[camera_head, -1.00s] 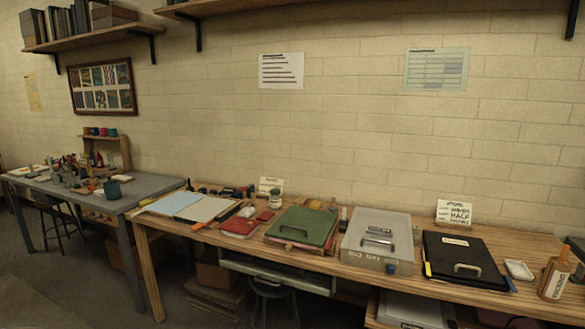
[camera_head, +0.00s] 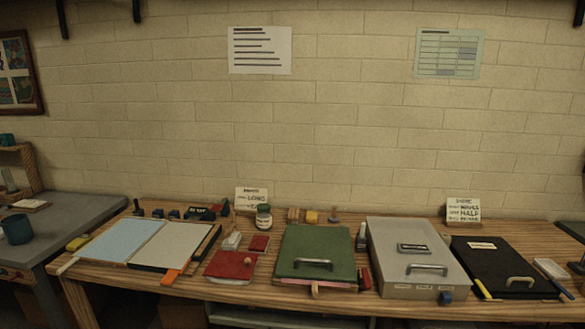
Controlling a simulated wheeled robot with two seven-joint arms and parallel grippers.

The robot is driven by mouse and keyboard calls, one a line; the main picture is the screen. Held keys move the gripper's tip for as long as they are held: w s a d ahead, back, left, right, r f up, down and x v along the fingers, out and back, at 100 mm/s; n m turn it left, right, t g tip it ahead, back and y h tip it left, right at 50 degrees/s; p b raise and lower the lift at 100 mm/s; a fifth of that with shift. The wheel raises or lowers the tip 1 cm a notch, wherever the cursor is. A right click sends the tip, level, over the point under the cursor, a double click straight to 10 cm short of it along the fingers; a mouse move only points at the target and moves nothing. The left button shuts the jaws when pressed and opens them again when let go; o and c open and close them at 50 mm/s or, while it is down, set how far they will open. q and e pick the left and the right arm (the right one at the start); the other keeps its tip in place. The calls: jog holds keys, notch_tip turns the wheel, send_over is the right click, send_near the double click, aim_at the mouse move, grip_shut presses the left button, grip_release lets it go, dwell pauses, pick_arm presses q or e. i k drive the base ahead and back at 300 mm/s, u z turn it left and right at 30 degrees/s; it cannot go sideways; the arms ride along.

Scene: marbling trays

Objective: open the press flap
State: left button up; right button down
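Several flat lidded pieces lie on the wooden bench (camera_head: 200,290). A green board with a metal handle (camera_head: 324,243) lies shut near the middle, with reddish edges under its front. To its right is a grey box (camera_head: 400,240) with a dark label, a metal handle and a blue knob at its front corner; its lid is down. Further right is a black flat case (camera_head: 480,262) with a handle, also shut. I cannot tell for sure which of these carries the press flap. Neither of my grippers shows in the view.
An open pale folder (camera_head: 165,246) lies on the left with an orange tab at its front edge. A red pad (camera_head: 231,264), a jar (camera_head: 264,216) and a white dish (camera_head: 551,268) stand around. Two sign cards stand at the back. A grey table (camera_head: 70,226) is at far left.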

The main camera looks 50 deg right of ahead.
aim_at(319, 254)
jog(key=z, duration=0.3)
jog(key=i, duration=1.1)
jog(key=z, duration=0.5)
